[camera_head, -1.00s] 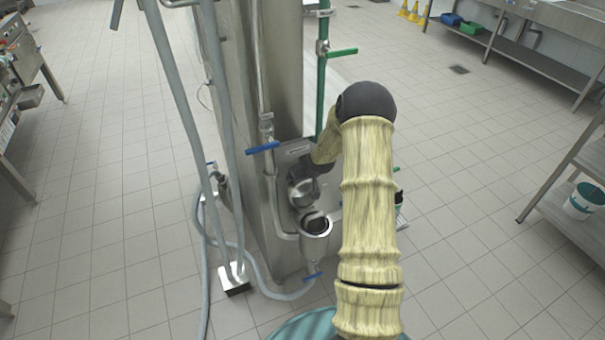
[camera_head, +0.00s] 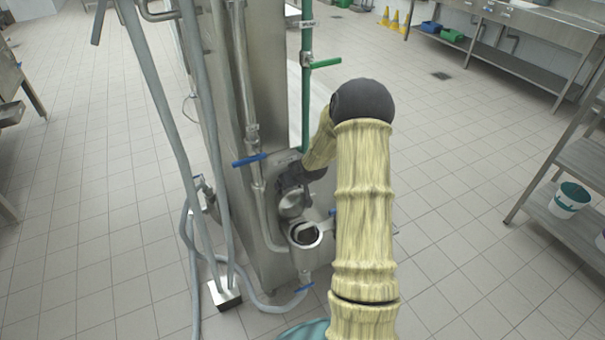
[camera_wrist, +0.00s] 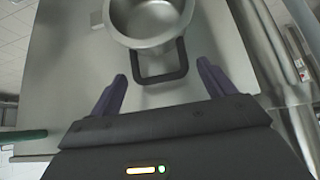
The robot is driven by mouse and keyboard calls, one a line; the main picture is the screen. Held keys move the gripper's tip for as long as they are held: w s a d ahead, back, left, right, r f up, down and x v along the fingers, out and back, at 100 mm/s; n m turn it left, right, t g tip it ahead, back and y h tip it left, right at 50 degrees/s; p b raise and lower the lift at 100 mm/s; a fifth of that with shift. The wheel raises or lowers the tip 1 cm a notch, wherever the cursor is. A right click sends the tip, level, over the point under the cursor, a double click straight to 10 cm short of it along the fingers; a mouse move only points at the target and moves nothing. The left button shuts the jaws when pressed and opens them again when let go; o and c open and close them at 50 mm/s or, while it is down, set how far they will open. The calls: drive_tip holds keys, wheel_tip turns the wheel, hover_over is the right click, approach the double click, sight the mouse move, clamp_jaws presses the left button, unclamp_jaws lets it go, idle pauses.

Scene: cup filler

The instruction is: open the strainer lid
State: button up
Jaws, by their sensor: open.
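The strainer (camera_head: 306,246) is a metal cup low on the side of the steel machine, its round mouth uncovered in the head view. The round metal lid (camera_head: 291,204) stands tilted up behind the mouth. My gripper is beside the lid in the head view, its fingers hidden there. In the wrist view my gripper (camera_wrist: 163,88) is open, with two purple fingers apart. A dark handle loop (camera_wrist: 160,76) on a round, hollow metal part (camera_wrist: 148,22) reaches between them. Whether this part is the lid or the cup, and whether the fingers touch the handle, I cannot tell.
The steel machine (camera_head: 246,215) carries pipes, a blue-handled valve (camera_head: 250,160) and a green-handled valve (camera_head: 326,63). Grey hoses (camera_head: 160,100) hang at the left. A metal rack (camera_head: 570,215) stands at the right. Tiled floor is open on both sides.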

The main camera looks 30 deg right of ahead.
drive_tip(key=v, duration=1.2)
drive_tip(key=shift+s+r+p, duration=0.2)
drive_tip(key=shift+r+p, duration=0.1)
drive_tip(key=shift+r, duration=0.05)
drive_tip(key=shift+a, duration=0.1)
drive_tip(key=s+a+r+g+p, duration=0.2)
drive_tip(key=s+a+r, duration=0.2)
drive_tip(key=s+a, duration=0.4)
drive_tip(key=s+a+r+g+p, duration=0.3)
drive_tip(key=s+a+r, duration=0.2)
drive_tip(key=s+a, duration=0.4)
drive_tip(key=s, duration=0.3)
drive_tip(key=shift+s+r, duration=0.15)
drive_tip(key=shift+a, duration=0.1)
